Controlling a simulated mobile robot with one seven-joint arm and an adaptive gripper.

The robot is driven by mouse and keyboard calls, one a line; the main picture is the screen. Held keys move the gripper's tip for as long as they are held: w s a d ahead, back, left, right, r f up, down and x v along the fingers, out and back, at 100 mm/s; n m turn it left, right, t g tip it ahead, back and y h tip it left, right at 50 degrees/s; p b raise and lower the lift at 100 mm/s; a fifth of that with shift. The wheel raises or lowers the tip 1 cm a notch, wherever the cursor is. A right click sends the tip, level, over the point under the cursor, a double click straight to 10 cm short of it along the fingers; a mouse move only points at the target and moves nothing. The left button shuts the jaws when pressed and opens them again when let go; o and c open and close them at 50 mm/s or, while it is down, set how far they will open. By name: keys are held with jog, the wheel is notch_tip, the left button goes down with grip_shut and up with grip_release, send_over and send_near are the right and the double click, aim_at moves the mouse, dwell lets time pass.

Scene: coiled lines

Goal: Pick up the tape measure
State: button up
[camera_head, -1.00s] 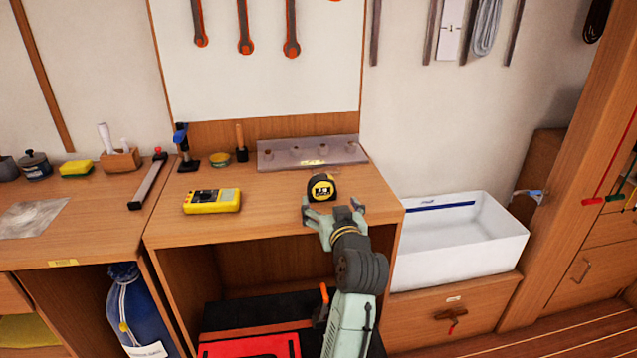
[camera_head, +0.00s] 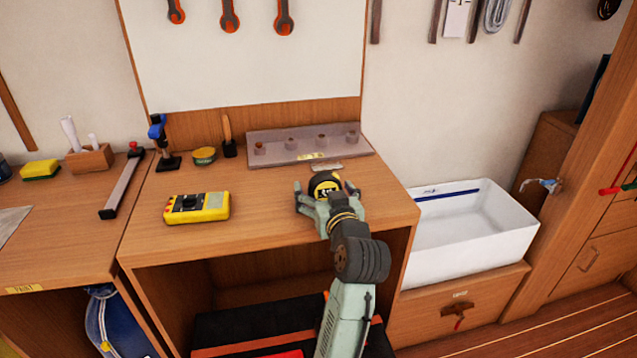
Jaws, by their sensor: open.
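The tape measure (camera_head: 323,183) is black and yellow and stands on the wooden bench top (camera_head: 260,236), in front of the grey tray. My gripper (camera_head: 325,190) is open, with one finger to the left of the tape measure and one to its right. My gripper hides the lower front part of the tape measure. I cannot tell whether the fingers touch it.
A yellow multimeter (camera_head: 197,207) lies to the left on the bench. A grey tray (camera_head: 262,152) with several round pieces is behind the tape measure. A clamp (camera_head: 163,148), a tin (camera_head: 204,155) and a brush (camera_head: 228,137) stand at the back left. A white sink (camera_head: 470,244) is to the right.

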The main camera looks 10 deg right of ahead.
jog(key=shift+s+r, duration=0.15)
jog(key=shift+c, duration=0.3)
jog(key=c, duration=1.4)
jog(key=shift+c, duration=0.2)
